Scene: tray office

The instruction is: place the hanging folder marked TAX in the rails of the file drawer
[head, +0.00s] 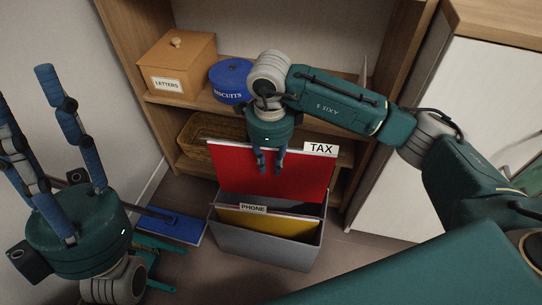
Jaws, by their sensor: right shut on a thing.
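The red hanging folder (302,180) with a white TAX tab is upright at the back of the grey file drawer (262,247). My left gripper (70,155) is raised at the left, fingers spread and empty, away from the drawer.
A wooden shelf unit behind holds a LETTERS box (178,65), a blue BISCUITS tin (231,80) and a wicker basket (198,138). A white cabinet (470,110) stands at the right.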

